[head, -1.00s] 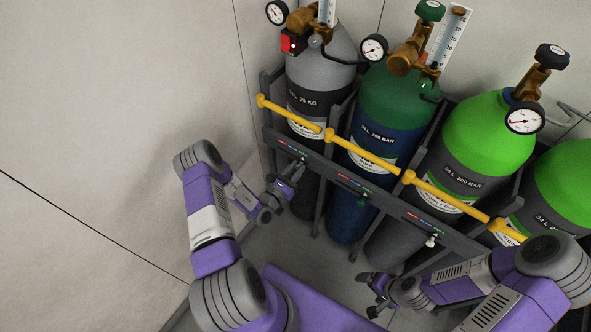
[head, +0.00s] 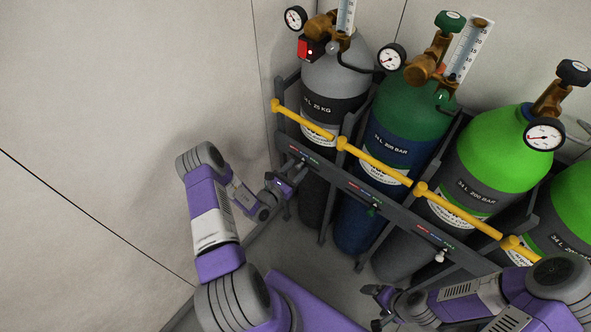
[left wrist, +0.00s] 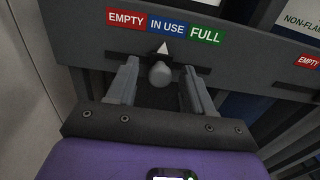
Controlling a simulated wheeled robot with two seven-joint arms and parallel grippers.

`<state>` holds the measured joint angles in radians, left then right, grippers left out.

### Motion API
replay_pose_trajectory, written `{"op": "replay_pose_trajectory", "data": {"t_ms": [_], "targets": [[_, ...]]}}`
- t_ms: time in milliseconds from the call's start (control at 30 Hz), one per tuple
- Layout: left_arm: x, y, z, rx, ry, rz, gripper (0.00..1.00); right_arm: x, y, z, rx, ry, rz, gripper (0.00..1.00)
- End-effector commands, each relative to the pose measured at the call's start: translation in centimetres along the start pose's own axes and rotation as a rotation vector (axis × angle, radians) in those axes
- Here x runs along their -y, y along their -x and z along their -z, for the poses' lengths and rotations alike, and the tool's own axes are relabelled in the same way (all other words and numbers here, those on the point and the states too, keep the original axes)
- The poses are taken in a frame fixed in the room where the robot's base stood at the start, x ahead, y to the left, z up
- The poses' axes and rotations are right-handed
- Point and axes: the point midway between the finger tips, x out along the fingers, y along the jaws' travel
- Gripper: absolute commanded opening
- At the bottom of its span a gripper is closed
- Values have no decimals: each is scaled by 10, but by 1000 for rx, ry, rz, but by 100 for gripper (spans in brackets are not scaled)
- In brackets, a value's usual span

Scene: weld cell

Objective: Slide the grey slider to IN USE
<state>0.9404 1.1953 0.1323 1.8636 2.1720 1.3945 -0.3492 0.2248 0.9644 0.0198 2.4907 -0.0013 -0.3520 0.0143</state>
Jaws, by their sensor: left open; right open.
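The grey slider (left wrist: 160,74) is a round knob with a white pointer above it, on a dark rail under the EMPTY, IN USE and FULL labels. In the left wrist view the pointer stands below the blue IN USE label (left wrist: 167,27). My left gripper (left wrist: 161,78) is open, with one finger on each side of the knob and visible gaps between. In the head view my left gripper (head: 297,171) is at the left end of the rail, and the slider cannot be made out there. My right gripper (head: 375,308) is open and empty at the lower right.
A pale wall (head: 90,110) is at left.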

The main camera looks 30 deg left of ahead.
Motion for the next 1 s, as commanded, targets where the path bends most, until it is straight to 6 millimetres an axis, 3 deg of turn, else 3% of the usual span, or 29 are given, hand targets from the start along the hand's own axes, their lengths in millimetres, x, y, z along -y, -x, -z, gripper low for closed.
{"op": "replay_pose_trajectory", "data": {"t_ms": [167, 533, 1000], "targets": [[0, 11, 0, -3, 2, -1, 51, 1, 2, 0, 0, 0, 0, 88], [0, 68, 0, -2, 1, -2, 51, 4, 10, 0, 0, 0, 0, 88], [0, 76, 0, 0, 0, 0, 51, 4, 11, 0, 0, 0, 0, 88]]}}
